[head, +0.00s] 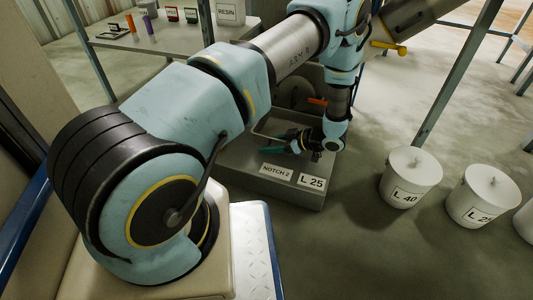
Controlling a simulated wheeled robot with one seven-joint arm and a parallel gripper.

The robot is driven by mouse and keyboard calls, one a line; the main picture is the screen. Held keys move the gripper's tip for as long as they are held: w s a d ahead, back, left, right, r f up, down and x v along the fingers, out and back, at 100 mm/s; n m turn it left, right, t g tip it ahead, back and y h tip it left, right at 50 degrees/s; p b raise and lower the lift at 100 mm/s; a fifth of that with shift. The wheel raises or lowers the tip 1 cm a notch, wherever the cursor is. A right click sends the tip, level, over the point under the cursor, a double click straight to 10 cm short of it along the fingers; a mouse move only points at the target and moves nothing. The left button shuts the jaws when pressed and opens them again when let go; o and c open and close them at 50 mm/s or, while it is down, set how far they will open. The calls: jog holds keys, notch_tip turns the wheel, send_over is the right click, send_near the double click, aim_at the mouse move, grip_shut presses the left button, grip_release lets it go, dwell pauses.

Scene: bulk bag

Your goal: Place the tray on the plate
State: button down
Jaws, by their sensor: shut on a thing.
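My gripper (292,143) is low over a grey box-like base, at the end of my blue arm. Its teal fingers are shut on what looks like the rim of a shallow tray (262,122). Only part of the tray's pale rim shows; my arm and gripper hide the rest. The plate seems to be the grey top (238,154) of the base, whose front carries the labels "NOTCH 2" and "L 25". I cannot tell whether the tray touches the plate or hangs just above it.
A white bucket marked "L 40" (410,178) and another white bucket (478,195) stand on the floor at right. A table (165,40) with small boxes and bottles is at the back left. A slanted grey post (455,75) rises behind the buckets.

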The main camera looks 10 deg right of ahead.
jog(key=shift+w+a, duration=0.35)
jog(key=shift+a, duration=0.15)
jog(key=f+b, duration=0.3)
jog(key=shift+w+a+f, duration=0.1)
jog(key=shift+a+f, duration=0.1)
jog(key=shift+f, duration=0.1)
jog(key=shift+r, duration=0.1)
jog(key=shift+c, duration=1)
grip_release()
